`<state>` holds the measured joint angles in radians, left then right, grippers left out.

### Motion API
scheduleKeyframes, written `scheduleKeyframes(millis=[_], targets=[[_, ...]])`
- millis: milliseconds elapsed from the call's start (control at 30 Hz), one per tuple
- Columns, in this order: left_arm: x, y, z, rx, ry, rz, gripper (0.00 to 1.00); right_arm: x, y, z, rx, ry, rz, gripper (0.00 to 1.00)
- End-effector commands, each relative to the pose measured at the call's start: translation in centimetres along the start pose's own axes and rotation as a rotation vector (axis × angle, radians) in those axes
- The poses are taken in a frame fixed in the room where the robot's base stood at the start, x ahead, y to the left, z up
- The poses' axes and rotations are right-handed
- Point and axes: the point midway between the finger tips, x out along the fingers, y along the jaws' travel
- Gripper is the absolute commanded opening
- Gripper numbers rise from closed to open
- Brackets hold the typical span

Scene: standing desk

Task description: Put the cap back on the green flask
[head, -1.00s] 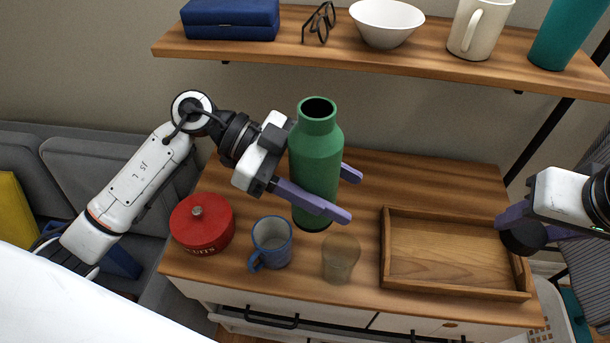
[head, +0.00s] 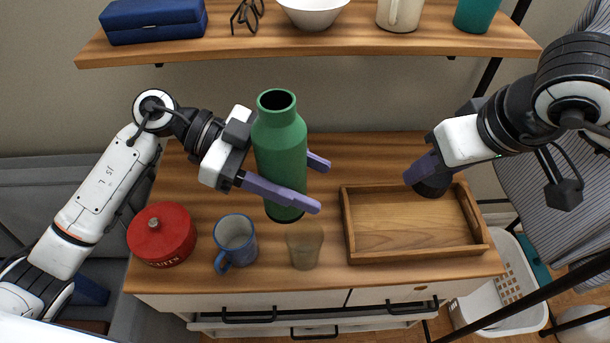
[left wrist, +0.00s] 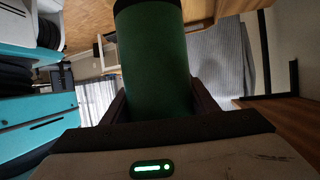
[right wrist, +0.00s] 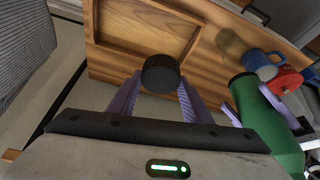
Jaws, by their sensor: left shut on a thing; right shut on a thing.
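The green flask (head: 280,150) is upright with its mouth open at the top. My left gripper (head: 291,183) is shut on its body and holds it over the desk; the flask also fills the middle of the left wrist view (left wrist: 157,60). The black cap (head: 432,186) is held between the fingers of my right gripper (right wrist: 160,92), to the right of the flask and above the tray's back edge. The cap shows clearly in the right wrist view (right wrist: 160,74), and the flask is at the right there (right wrist: 268,125).
A wooden tray (head: 347,225) lies on the desk at right. A red biscuit tin (head: 161,236), a blue mug (head: 236,243) and a translucent cup (head: 304,247) stand at front left. A shelf (head: 300,47) above holds a blue case, glasses, a bowl, a mug and a teal vessel.

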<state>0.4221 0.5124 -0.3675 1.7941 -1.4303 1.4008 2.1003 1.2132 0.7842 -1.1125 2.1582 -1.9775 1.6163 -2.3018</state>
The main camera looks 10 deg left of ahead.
Motion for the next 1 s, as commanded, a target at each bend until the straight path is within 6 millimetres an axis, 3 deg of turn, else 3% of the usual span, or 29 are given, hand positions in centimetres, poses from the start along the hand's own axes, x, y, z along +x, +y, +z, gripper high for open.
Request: scheduleKeyframes(millis=[100, 300, 567, 800, 900, 1000], targets=[[-0.1, -0.1, -0.3, 0.004, 0.005, -0.002, 0.07, 0.2, -3.8, -1.9, -0.213, 0.001, -0.096, 0.24], [-0.1, -0.1, -0.3, 0.004, 0.005, -0.002, 0.07, -0.9, -8.3, -5.2, -0.442, 0.005, -0.184, 0.24], [-0.1, -0.1, -0.3, 0.004, 0.005, -0.003, 0.07, -5.8, -11.7, -11.2, -0.390, 0.006, -0.156, 0.24], [-0.1, -0.1, -0.3, 0.004, 0.005, -0.003, 0.07, -12.0, -16.4, -16.0, -0.323, 0.004, -0.128, 0.24], [-0.1, -0.1, -0.3, 0.004, 0.005, -0.003, 0.07, -14.2, -18.5, -16.7, -0.312, 0.002, -0.124, 0.24], [-0.1, -0.1, -0.3, 0.004, 0.005, -0.003, 0.07, -15.5, -20.3, -15.8, -0.326, -0.001, -0.132, 0.24]])
